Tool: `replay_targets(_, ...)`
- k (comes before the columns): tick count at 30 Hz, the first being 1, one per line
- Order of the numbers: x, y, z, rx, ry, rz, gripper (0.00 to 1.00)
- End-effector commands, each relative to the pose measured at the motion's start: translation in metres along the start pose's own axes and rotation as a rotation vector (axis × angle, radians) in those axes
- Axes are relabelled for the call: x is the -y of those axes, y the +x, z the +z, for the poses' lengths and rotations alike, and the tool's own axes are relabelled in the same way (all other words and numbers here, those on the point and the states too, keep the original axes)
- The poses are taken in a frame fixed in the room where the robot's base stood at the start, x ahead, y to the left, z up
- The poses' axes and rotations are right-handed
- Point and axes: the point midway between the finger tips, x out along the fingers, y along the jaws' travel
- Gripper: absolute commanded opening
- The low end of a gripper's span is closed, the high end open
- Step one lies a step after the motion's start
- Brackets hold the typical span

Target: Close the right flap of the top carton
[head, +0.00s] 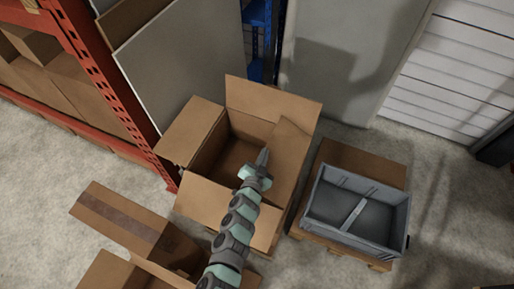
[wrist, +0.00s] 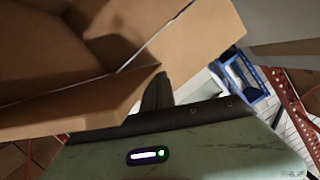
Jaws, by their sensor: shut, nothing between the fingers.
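The open brown top carton (head: 212,155) stands in the middle of the head view. Its left flap (head: 188,130), back flap (head: 272,102) and front flap (head: 215,205) spread outward. Its right flap (head: 290,155) stands raised along the right side of the opening. My gripper (head: 264,157) is shut and empty, with its tips over the opening, just left of the right flap. In the wrist view, the dark fingers of my gripper (wrist: 157,92) are close to a cardboard edge (wrist: 110,105); I cannot tell whether they touch it.
An orange rack (head: 95,75) stands at the left, and grey panels (head: 190,60) stand behind.

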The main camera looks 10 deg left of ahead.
Motion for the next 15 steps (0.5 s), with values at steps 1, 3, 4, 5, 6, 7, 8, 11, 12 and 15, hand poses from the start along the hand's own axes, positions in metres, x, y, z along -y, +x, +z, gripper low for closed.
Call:
replay_targets(1, -0.002, 0.003, 0.002, -0.002, -0.026, 0.014, 0.00)
replay_targets(3, -0.003, 0.005, 0.010, 0.001, -0.068, 0.025, 0.00)
replay_targets(4, -0.004, 0.006, 0.012, -0.003, -0.084, 0.030, 0.00)
replay_targets(5, -0.004, 0.007, 0.014, -0.005, -0.101, 0.035, 0.00)
replay_targets(6, -0.004, 0.008, 0.018, -0.003, -0.109, 0.034, 0.00)
replay_targets(7, -0.004, 0.008, 0.021, -0.001, -0.108, 0.033, 0.00)
replay_targets(8, -0.004, 0.009, 0.023, -0.002, -0.107, 0.033, 0.00)
replay_targets(11, -0.005, 0.010, 0.028, -0.006, -0.105, 0.035, 0.00)
replay_targets(12, -0.005, 0.010, 0.030, -0.005, -0.104, 0.035, 0.00)
replay_targets(15, -0.005, 0.011, 0.035, -0.003, -0.104, 0.035, 0.00)
